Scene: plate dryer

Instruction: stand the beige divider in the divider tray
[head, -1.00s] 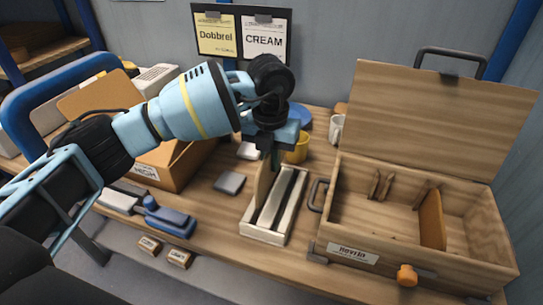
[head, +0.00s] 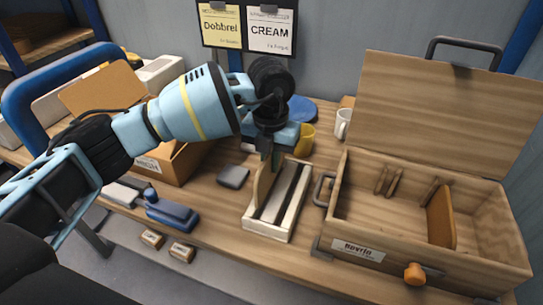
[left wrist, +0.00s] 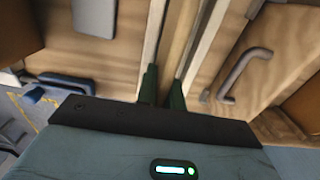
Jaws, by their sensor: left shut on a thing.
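The beige divider (head: 264,183) stands upright, on edge, at the left side of the divider tray (head: 266,233). The tray is a pale, narrow slotted frame on the bench. My left gripper (head: 271,150) is above the tray, shut on the divider's upper part. In the left wrist view, the two dark green fingers (left wrist: 163,88) pinch the divider (left wrist: 180,35) between the tray's pale rails (left wrist: 207,40). The divider's lower edge is hidden, so I cannot tell whether it touches the slot floor. My right gripper is out of view.
An open wooden box (head: 358,251) with an orange-brown board (head: 440,218) inside stands close right of the tray, its handle (head: 322,190) towards the tray. A grey block (head: 233,176) and blue tool (head: 172,212) lie left.

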